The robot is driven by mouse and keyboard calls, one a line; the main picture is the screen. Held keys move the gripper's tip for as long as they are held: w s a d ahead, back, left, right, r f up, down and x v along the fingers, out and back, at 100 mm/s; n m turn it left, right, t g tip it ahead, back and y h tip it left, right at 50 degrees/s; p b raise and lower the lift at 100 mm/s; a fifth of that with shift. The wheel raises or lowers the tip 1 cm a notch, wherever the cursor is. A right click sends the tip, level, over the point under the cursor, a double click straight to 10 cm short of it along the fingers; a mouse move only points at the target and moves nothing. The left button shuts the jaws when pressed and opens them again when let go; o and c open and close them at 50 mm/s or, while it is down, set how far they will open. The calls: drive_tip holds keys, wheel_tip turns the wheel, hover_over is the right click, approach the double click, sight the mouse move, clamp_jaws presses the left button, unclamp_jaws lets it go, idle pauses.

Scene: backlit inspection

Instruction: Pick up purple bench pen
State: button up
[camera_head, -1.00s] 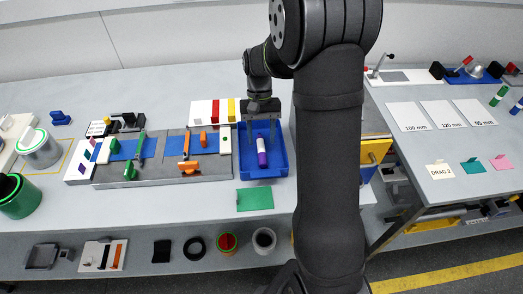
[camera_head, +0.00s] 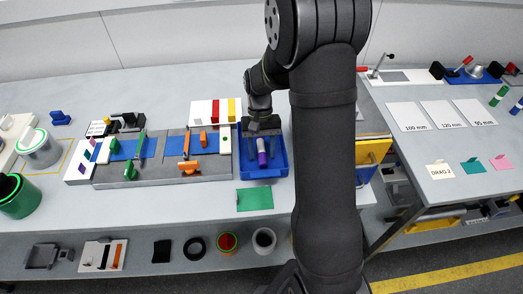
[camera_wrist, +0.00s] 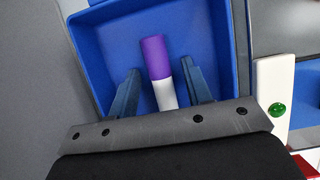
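The purple bench pen (camera_head: 262,153) has a purple end and a white end. It lies in the blue tray (camera_head: 277,171). In the wrist view the pen (camera_wrist: 156,58) points away from me, with its purple end farther off and its white part nearer. My gripper (camera_head: 263,133) is over the tray, at the pen's white end in the head view. In the wrist view my gripper (camera_wrist: 159,84) is open, with one finger on each side of the pen. A gap shows on the left; the right finger is close to the pen. The tray (camera_wrist: 88,45) surrounds both.
A grey fixture board (camera_head: 210,168) with orange and green clamps stands left of the tray. A green card (camera_head: 254,199) lies in front of it. A white strip with a green button (camera_wrist: 277,109) stands close by the tray. A yellow block (camera_head: 372,152) is to the right.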

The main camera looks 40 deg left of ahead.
sight(262, 151)
drive_tip(key=c, duration=0.8)
wheel_tip(262, 151, up, 18)
drive_tip(key=shift+r, duration=0.15)
drive_tip(key=o, duration=0.3)
drive_tip(key=shift+c, duration=1.4)
